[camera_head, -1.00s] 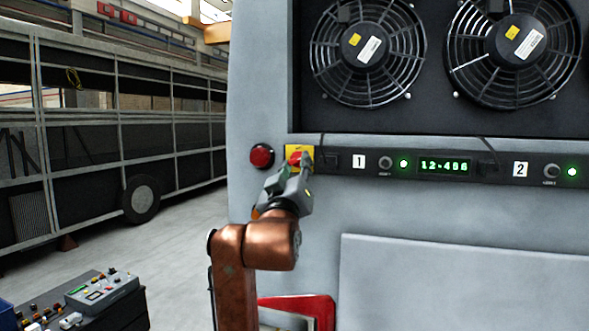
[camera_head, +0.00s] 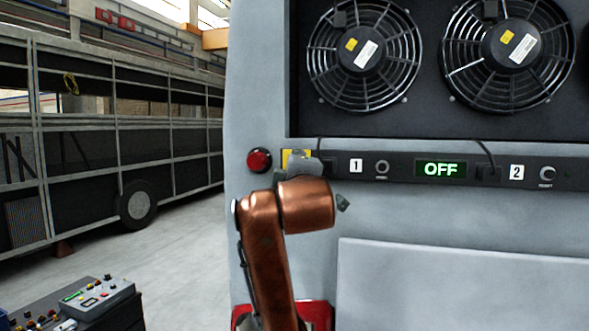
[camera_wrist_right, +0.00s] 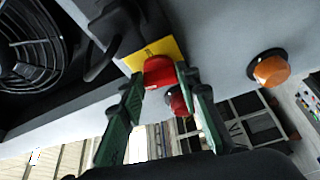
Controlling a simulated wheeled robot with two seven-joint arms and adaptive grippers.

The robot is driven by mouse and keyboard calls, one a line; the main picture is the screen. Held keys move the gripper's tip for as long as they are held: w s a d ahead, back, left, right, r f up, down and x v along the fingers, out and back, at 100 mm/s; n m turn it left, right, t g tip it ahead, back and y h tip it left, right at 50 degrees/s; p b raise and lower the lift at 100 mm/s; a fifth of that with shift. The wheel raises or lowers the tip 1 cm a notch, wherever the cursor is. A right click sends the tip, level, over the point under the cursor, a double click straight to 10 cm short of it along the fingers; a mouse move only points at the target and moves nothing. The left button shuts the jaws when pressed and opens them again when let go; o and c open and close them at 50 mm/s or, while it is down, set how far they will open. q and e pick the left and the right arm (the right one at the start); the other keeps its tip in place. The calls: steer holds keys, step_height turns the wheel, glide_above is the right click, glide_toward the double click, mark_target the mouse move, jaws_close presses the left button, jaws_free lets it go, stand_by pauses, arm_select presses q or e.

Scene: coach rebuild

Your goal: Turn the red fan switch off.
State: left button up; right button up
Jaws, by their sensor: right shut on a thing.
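The red fan switch (camera_wrist_right: 157,70) is a red knob on a yellow plate (camera_wrist_right: 150,50) in the right wrist view. My right gripper (camera_wrist_right: 160,78) has its green fingers on either side of the knob, shut on it. In the head view the yellow plate (camera_head: 287,155) shows only in part, and my right gripper (camera_head: 300,163) and wrist hide the knob. My left gripper is not in view.
Two fans (camera_head: 364,55) sit above the panel strip. A round red button (camera_head: 259,160) is left of the switch, and an orange lamp (camera_wrist_right: 270,68) shows in the wrist view. A control box (camera_head: 100,298) stands at lower left. Open floor lies left.

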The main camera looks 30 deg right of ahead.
steer(key=shift+n+g, duration=0.4)
steer(key=shift+n, duration=0.7)
steer(key=shift+y, duration=0.3)
steer(key=o, duration=1.2)
steer(key=shift+a, duration=0.15)
steer(key=shift+c, duration=0.2)
steer(key=v, duration=1.2)
